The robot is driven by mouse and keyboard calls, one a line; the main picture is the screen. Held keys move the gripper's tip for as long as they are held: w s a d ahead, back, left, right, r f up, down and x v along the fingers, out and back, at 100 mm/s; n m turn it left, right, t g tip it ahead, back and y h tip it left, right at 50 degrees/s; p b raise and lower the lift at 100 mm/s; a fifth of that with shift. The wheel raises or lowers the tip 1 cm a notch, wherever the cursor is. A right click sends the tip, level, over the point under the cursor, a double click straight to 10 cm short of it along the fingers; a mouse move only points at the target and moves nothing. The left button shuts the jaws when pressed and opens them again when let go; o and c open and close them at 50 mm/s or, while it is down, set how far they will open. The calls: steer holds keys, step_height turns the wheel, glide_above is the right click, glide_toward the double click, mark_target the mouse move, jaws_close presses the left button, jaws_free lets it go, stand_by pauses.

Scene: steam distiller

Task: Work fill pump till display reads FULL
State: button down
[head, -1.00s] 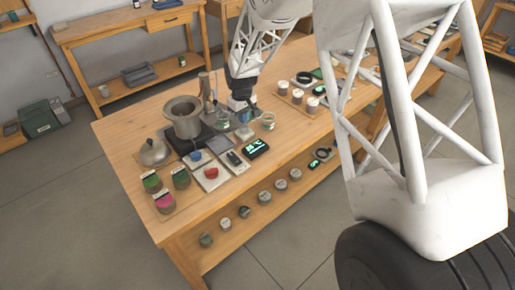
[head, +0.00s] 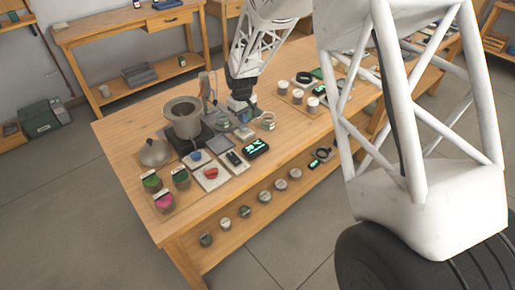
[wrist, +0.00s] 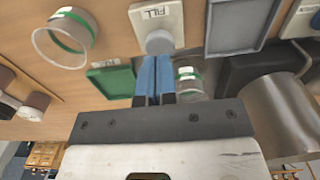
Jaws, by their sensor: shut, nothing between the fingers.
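The fill pump is a white plate labelled FILL (wrist: 158,14) with a round grey button (wrist: 159,42), seen at the top of the wrist view. My gripper (wrist: 154,60) has its blue fingers shut and empty, with the tips right at the button's edge. I cannot tell whether they touch it. In the head view my gripper (head: 241,108) is low over the table beside the distiller pot (head: 183,108) and hides most of the pump. A black display (head: 255,148) shows green characters too small to read surely.
A glass jar with a green band (wrist: 64,40) and a green tray (wrist: 112,80) lie near the fingers. A grey square pad (wrist: 238,25) is right of the pump. A metal cylinder (wrist: 272,112) stands close on the right. A domed lid (head: 153,153) lies left on the table (head: 225,200).

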mark_target(243, 126)
steer(key=shift+f, duration=1.75)
stand_by(0.5)
steer(key=shift+r, duration=2.75)
step_height(243, 126, up, 5)
steer(key=shift+f, duration=0.2)
steer(key=shift+f, duration=0.15)
